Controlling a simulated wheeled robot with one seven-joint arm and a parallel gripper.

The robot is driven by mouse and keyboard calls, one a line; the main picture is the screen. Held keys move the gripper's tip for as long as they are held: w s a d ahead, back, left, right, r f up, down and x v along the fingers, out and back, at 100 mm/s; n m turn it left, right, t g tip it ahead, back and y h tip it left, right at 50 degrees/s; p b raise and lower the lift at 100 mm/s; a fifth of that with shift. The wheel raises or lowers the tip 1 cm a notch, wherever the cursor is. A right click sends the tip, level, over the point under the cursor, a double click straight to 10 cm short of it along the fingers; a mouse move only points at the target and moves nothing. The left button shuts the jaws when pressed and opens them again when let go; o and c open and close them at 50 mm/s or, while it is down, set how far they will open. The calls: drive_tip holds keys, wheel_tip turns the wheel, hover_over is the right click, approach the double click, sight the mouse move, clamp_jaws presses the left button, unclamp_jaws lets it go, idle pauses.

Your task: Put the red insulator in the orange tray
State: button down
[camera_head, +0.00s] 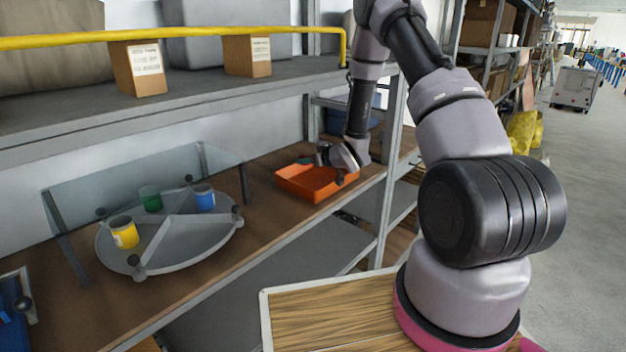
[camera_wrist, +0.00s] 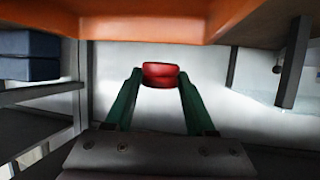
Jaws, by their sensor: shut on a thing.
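The red insulator (camera_wrist: 160,74) is between the green fingertips of my gripper (camera_wrist: 159,82) in the wrist view, and the fingers are shut on it. The orange tray (camera_head: 305,185) lies on the wooden shelf in the head view. My gripper (camera_head: 322,155) is at the tray's back edge there, and my wrist hides part of the tray's right side. The insulator cannot be made out in the head view. In the wrist view the orange tray (camera_wrist: 150,28) fills the top edge, close to the insulator; whether they touch cannot be told.
A grey divided round tray (camera_head: 180,240) left of the orange tray holds a yellow (camera_head: 124,232), a green (camera_head: 151,198) and a blue (camera_head: 203,198) insulator. A glass panel (camera_head: 140,180) stands behind it. An upper shelf (camera_head: 200,95) with a yellow rail (camera_head: 170,35) overhangs. A metal post (camera_head: 390,170) stands right.

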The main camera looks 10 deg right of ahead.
drive_tip(key=shift+f, duration=3.5)
drive_tip(key=shift+s, duration=0.1)
drive_tip(key=shift+f, duration=0.55)
drive_tip(key=shift+c, duration=1.2)
unclamp_jaws()
drive_tip(key=shift+s+f, duration=0.1)
drive_tip(key=shift+f, duration=0.05)
